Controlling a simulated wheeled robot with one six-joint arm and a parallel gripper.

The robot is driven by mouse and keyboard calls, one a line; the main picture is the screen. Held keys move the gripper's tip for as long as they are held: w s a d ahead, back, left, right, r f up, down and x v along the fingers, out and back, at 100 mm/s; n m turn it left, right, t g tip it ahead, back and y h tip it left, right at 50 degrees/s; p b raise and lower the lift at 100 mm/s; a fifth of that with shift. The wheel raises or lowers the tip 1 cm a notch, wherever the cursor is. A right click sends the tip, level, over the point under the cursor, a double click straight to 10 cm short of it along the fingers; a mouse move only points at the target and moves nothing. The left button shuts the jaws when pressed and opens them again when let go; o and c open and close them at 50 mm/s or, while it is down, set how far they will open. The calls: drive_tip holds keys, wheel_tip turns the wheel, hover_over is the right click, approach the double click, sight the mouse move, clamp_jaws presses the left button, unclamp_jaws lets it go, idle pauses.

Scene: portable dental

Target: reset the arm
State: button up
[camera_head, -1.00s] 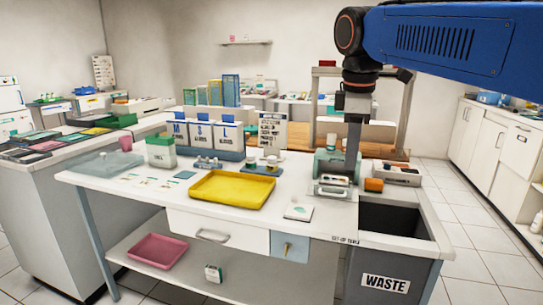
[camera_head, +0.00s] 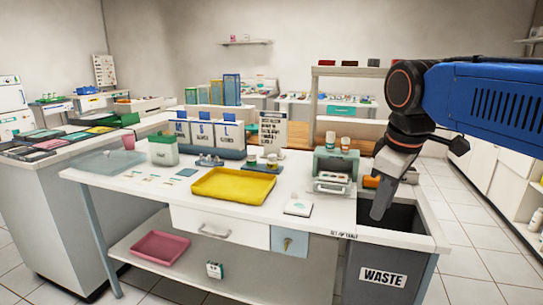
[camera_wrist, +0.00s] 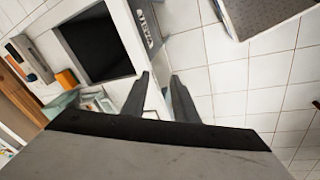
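My blue arm reaches in from the right in the head view. My gripper (camera_head: 381,207) hangs tilted, pointing down and slightly left, in front of the dark waste bin opening. In the wrist view my gripper (camera_wrist: 160,88) shows two dark fingers standing apart, with only floor and the cabinet edge seen between them. It is open and holds nothing.
The waste bin (camera_head: 384,279) stands at the table's right end. A small green-grey machine (camera_head: 333,168) and an orange block (camera_head: 371,182) are just left of my gripper. A yellow tray (camera_head: 233,185) lies on the white table. Tiled floor is clear at the right.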

drive_tip(key=s+d+f+m+t, duration=0.1)
drive_tip(key=s+f+m, duration=0.3)
drive_tip(key=f, duration=0.5)
drive_tip(key=s+d+f+m, duration=0.4)
drive_tip(key=s+f+m, duration=0.1)
drive_tip(key=s+f, duration=0.4)
drive_tip(key=shift+f+t, duration=0.35)
drive_tip(key=shift+t, duration=0.05)
